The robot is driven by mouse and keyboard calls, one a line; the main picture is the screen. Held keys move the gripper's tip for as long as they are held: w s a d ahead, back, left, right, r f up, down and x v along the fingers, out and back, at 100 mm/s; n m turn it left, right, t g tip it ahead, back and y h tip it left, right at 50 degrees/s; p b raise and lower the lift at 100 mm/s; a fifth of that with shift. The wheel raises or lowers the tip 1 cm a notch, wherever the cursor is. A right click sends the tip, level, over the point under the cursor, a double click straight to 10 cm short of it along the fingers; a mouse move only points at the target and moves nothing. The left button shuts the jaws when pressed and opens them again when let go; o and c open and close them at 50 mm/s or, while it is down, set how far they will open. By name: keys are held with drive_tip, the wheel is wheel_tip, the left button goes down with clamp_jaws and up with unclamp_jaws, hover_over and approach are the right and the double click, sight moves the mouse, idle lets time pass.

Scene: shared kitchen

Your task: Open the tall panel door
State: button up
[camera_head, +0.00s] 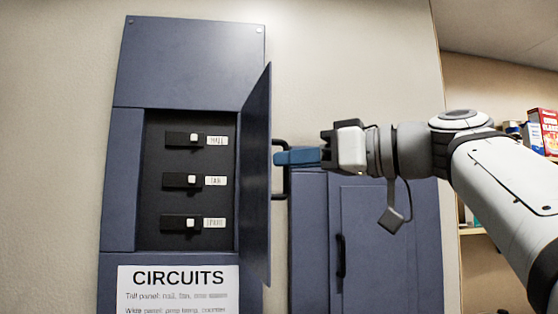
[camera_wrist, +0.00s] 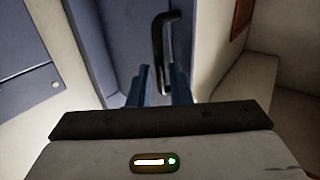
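The tall panel door (camera_head: 257,180) is dark blue and stands swung far out from its cabinet, seen nearly edge-on in the head view. Its black bar handle (camera_head: 284,192) is on the face turned to the right. My gripper (camera_head: 280,157), with blue fingers, reaches in from the right at the handle. The opened compartment (camera_head: 160,155) shows three black switches with white knobs and labels.
A second blue panel (camera_head: 385,240), closed, with a black handle (camera_head: 341,256), is to the right, behind and below my arm. A CIRCUITS sign (camera_head: 180,280) is under the opening. Shelves with boxes (camera_head: 543,130) are at the far right.

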drive_tip(key=shift+d, duration=0.1)
drive_tip(key=b+v, duration=0.2)
drive_tip(key=v, duration=0.5)
drive_tip(key=shift+s+d, duration=0.2)
drive_tip(key=shift+d, duration=0.1)
idle(0.5)
